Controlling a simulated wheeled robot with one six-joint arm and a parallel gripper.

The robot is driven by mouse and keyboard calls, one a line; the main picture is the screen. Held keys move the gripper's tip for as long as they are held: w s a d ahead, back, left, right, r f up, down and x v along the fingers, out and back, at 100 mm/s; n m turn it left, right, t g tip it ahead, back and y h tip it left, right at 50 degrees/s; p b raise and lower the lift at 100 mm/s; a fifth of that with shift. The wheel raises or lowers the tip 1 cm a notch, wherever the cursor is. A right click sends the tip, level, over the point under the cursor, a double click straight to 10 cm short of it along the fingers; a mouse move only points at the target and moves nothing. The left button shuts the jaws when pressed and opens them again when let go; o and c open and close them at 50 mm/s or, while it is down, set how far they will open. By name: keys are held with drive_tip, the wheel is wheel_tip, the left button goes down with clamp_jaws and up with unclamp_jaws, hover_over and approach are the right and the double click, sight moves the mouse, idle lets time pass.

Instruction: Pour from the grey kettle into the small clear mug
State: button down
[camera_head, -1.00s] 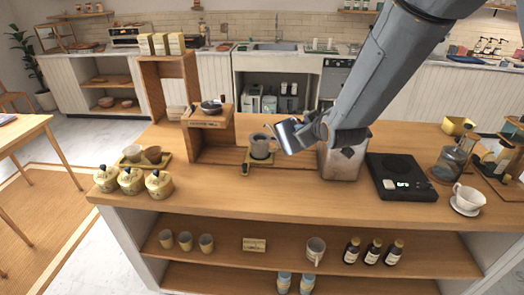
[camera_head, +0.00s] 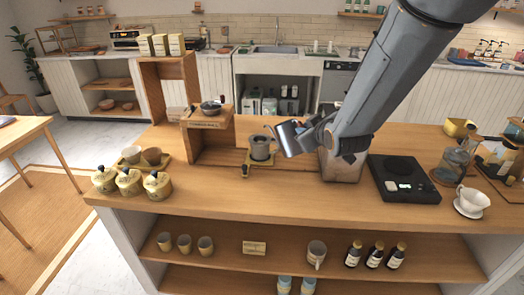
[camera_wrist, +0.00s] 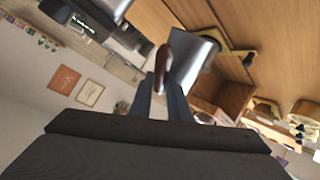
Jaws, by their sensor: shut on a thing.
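The grey kettle (camera_head: 288,138) is metallic and hangs tilted in the air. My gripper (camera_head: 318,134) is shut on its handle from the right. In the wrist view the brown handle (camera_wrist: 163,58) sits between my fingers, with the shiny kettle body (camera_wrist: 190,62) beyond it. The small clear mug (camera_head: 260,151) looks greyish and stands upright on a small yellow-edged tray (camera_head: 253,165), just left of the kettle. The kettle's left side is close to the mug's rim. I cannot tell whether they touch or whether liquid flows. I cannot make out the mug in the wrist view.
A steel box (camera_head: 342,166) stands right of the kettle, partly behind my arm. A black scale (camera_head: 403,180) lies further right. A wooden stand (camera_head: 207,122) with a dark bowl is left of the mug. Several lidded yellow jars (camera_head: 129,182) stand at the counter's left.

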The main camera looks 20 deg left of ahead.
wheel_tip(320, 180, down, 10)
drive_tip(key=d+m+t+y+b, duration=0.1)
drive_tip(key=m+t+y+b, duration=0.1)
drive_tip(key=b, duration=1.7)
drive_tip(key=shift+s+f+m+t+y+b, duration=0.15)
drive_tip(key=shift+s+m+t+y+b, duration=0.15)
drive_tip(key=shift+t+y, duration=0.5)
idle(1.7)
drive_tip(key=shift+d, duration=0.1)
wheel_tip(320, 180, up, 5)
drive_tip(key=p, duration=0.3)
idle(0.6)
